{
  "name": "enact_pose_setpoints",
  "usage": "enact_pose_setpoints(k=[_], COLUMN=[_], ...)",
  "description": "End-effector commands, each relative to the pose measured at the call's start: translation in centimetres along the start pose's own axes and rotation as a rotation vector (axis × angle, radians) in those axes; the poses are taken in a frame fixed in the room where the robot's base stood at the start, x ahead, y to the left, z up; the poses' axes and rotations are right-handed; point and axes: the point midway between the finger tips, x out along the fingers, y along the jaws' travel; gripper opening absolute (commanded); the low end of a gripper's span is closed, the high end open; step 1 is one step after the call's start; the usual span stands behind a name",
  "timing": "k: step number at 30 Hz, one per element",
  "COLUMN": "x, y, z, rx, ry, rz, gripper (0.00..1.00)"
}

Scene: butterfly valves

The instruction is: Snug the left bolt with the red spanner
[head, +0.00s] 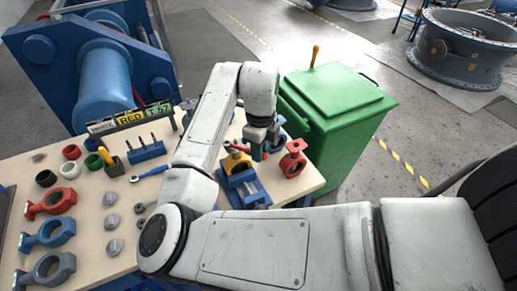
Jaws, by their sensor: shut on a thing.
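My gripper (258,148) points down over the right part of the bench and is shut. A thin red bar (236,147) reaches left from its fingertips. It looks like the red spanner, but most of it is hidden. A yellow part (236,163) sits in a blue vise-like fixture (243,187) just below and left of the fingertips. I cannot make out the left bolt or whether the spanner touches it. A blue-handled tool (150,172) lies on the bench to the left.
The bench top (92,207) carries red, blue and grey ring bodies, loose bolts and a blue tool rack (146,151). A red ring fixture (293,160) stands close right of my gripper. A green bin (340,115) stands beyond the bench. A big blue machine (100,80) stands behind.

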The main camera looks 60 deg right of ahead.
Motion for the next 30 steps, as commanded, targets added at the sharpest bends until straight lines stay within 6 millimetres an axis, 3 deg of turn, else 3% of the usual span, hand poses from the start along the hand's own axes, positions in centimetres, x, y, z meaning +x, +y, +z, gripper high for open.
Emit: enact_pose_setpoints(k=[21,30], x=[-1.8,-3.8], y=[-0.2,-0.2], z=[-0.3,-0.2], rx=[0.01,0.009], ry=[0.007,0.006], rz=[-0.009,-0.01], gripper=[0.0,0.0])
